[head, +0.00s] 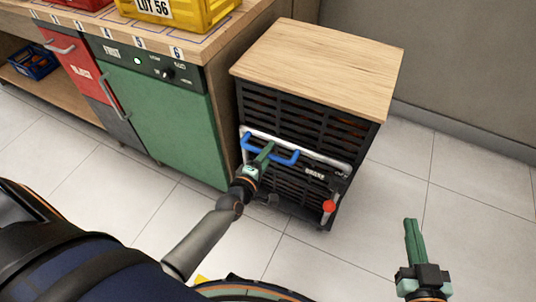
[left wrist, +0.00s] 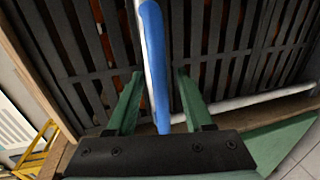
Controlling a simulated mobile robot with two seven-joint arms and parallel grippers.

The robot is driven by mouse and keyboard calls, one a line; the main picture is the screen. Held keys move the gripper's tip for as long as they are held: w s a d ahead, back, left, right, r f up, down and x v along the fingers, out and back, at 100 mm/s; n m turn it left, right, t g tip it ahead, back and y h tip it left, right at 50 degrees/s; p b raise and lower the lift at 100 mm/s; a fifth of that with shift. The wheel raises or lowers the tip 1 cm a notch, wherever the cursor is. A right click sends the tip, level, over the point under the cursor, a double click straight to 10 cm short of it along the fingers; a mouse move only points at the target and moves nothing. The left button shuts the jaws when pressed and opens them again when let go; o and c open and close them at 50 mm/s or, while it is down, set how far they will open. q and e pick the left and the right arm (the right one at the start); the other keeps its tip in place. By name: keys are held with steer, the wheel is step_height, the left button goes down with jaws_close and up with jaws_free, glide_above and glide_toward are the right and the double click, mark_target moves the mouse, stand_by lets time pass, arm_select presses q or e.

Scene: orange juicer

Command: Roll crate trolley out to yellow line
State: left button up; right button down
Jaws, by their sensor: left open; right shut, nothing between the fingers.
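The crate trolley is a black slatted box with a wooden top (head: 320,68), standing right of the green cabinet. Across its front runs a silver bar (head: 325,158) with a blue handle (head: 285,159). A red knob (head: 329,206) sits low on its right front. My left gripper (head: 266,152) is at the blue handle. In the left wrist view its open fingers (left wrist: 155,95) stand on either side of the blue handle (left wrist: 154,60), with gaps visible. My right gripper (head: 411,222) is shut and empty over the floor at right. A yellow patch (head: 201,281) shows on the floor at the bottom, mostly hidden by my body.
A green-fronted appliance (head: 165,115) stands close against the trolley's left side under the counter. A yellow crate (head: 185,10) sits on the counter. A wall (head: 450,60) is behind the trolley. Tiled floor (head: 470,200) is clear to the right.

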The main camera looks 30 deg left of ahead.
arm_select(q)
steer(key=shift+c, duration=0.4)
jaws_close()
stand_by(1.0)
